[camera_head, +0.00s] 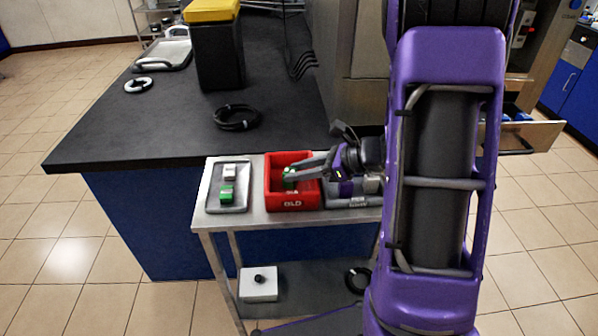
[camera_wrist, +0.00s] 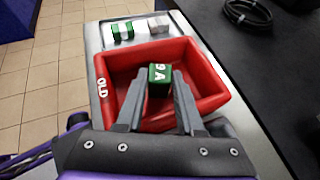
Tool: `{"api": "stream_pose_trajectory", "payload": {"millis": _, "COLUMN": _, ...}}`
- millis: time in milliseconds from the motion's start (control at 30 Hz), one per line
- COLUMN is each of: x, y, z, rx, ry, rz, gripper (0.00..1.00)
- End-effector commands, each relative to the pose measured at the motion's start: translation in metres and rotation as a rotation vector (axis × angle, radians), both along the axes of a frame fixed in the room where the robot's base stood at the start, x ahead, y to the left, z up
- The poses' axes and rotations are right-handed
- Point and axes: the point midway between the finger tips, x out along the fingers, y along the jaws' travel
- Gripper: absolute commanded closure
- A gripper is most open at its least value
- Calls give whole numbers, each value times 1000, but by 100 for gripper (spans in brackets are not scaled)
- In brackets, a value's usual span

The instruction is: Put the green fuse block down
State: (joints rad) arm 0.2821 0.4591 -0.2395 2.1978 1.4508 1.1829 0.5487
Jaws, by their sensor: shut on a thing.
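The green fuse block (camera_wrist: 160,73), with white lettering on it, is between the fingertips of my gripper (camera_wrist: 159,90) in the wrist view. My gripper is shut on it, over the inside of the red bin (camera_wrist: 212,104) marked OLD. In the head view the green block (camera_head: 289,178) shows at the fingertips, within the outline of the red bin (camera_head: 293,204). I cannot tell whether the block touches the bin's floor.
A grey tray (camera_head: 240,206) left of the red bin holds another green block (camera_head: 227,194) and a white block (camera_head: 229,171). A grey bin (camera_head: 352,203) stands on the right, partly hidden by my arm. The dark bench (camera_head: 165,130) lies behind.

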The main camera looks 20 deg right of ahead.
Motion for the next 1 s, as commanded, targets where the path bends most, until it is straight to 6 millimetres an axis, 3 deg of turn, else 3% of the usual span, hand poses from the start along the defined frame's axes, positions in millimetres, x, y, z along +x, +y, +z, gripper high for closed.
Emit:
{"api": "stream_pose_trajectory", "payload": {"millis": 267, "x": 0, "y": 0, "z": -4, "rx": 1, "ry": -1, "rz": 0, "gripper": 100}}
{"api": "stream_pose_trajectory", "payload": {"millis": 300, "x": 0, "y": 0, "z": -2, "rx": 0, "ry": 0, "rz": 0, "gripper": 58}}
{"api": "stream_pose_trajectory", "payload": {"millis": 433, "x": 0, "y": 0, "z": -2, "rx": 0, "ry": 0, "rz": 0, "gripper": 35}}
{"api": "stream_pose_trajectory", "payload": {"millis": 800, "x": 0, "y": -1, "z": 5, "rx": 0, "ry": 0, "rz": -1, "gripper": 34}}
{"api": "stream_pose_trajectory", "payload": {"millis": 1000, "x": -17, "y": -28, "z": 21, "rx": -1, "ry": -2, "rz": -4, "gripper": 34}}
